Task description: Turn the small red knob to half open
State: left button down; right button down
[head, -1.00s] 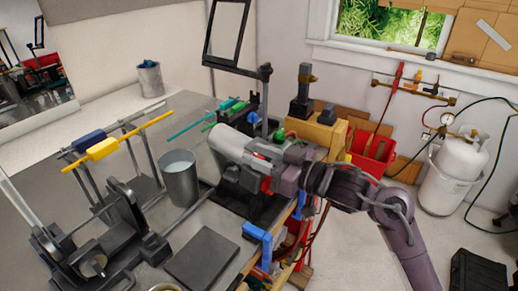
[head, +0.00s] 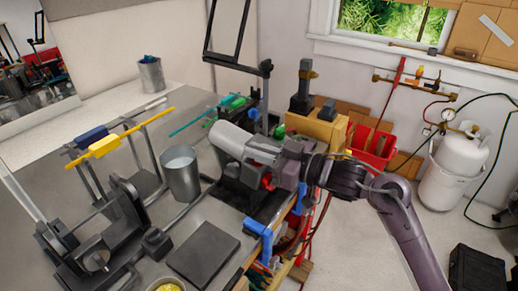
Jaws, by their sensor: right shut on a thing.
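The bench torch has a thick pale grey barrel (head: 228,140) on a dark stand, at the centre of the head view. A small red knob (head: 267,182) shows low at the rear of the torch, partly covered by my right gripper. My right gripper (head: 268,174) reaches in from the right and is shut on the red knob. Its fingers and the torch's rear overlap, so the knob's turn angle cannot be read. A green knob (head: 280,131) shows just above the gripper. My left gripper is not in view.
A metal cup (head: 181,177) stands left of the torch. A dark flat plate (head: 203,252) lies in front. A rod rest with blue and yellow pieces (head: 104,146) is at left. Blue clamps (head: 262,240) and hoses line the bench edge. A white gas cylinder (head: 452,170) stands at right.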

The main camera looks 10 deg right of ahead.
jog(key=c, duration=1.5)
grip_release()
jog(key=shift+s+d+f+b, duration=0.1)
jog(key=shift+s+d+b, duration=0.1)
jog(key=shift+d+b, duration=0.1)
jog(key=b+v, duration=0.2)
jog(key=v, duration=0.5)
jog(key=shift+b, duration=0.3)
